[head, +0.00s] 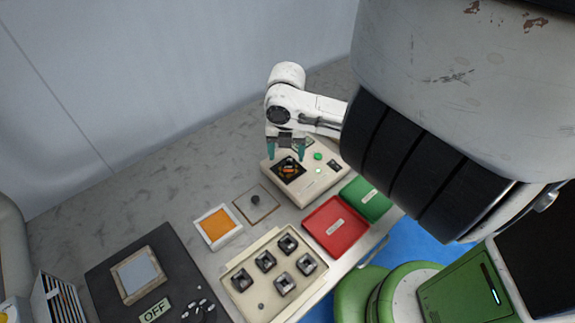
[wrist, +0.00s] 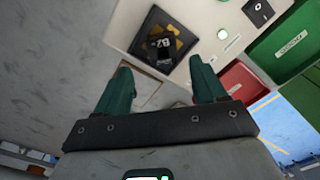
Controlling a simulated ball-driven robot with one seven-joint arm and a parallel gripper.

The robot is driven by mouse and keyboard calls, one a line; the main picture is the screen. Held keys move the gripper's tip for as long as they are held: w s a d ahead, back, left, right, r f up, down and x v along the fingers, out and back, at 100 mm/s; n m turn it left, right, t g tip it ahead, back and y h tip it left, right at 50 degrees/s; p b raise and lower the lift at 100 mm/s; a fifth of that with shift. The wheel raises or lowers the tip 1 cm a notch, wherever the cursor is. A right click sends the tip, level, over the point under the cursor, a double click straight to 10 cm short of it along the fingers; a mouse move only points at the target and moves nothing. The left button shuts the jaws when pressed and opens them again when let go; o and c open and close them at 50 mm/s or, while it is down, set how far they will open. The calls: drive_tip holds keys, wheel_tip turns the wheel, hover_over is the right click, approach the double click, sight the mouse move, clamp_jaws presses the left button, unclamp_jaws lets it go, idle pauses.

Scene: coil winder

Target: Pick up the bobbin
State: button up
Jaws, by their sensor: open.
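The cream coil winder (head: 315,185) stands at the back of the table, with a dark square recess in its top. In that recess sits a dark bobbin-like piece with orange on it (head: 289,170); in the wrist view this black piece (wrist: 160,49) carries white characters. My gripper (head: 286,153) is over the winder's back side, its two green fingers apart and empty. In the wrist view my gripper (wrist: 162,72) points toward the recess, with the piece beyond the fingertips. I cannot tell the exact height gap. Several dark bobbins (head: 265,261) sit in a cream tray (head: 262,308) in front.
A red bin (head: 335,243) and a green bin (head: 350,190) stand right of the tray and winder. An orange-filled white frame (head: 217,227) and a plate with a dark knob (head: 255,200) lie left. A dark panel (head: 105,270) bears an OFF sign. Grey table is clear behind.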

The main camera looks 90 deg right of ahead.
sight(288, 160)
drive_tip(key=f, duration=0.3)
drive_tip(key=f+p, duration=0.1)
drive_tip(key=shift+s+d+f, duration=0.25)
drive_tip(key=shift+d+f, duration=0.05)
drive_tip(key=shift+f, duration=0.1)
drive_tip(key=shift+c, duration=0.3)
drive_tip(key=c, duration=1.2)
drive_tip(key=shift+o, duration=0.2)
drive_tip(key=shift+w+r, duration=0.1)
drive_tip(key=shift+r, duration=0.1)
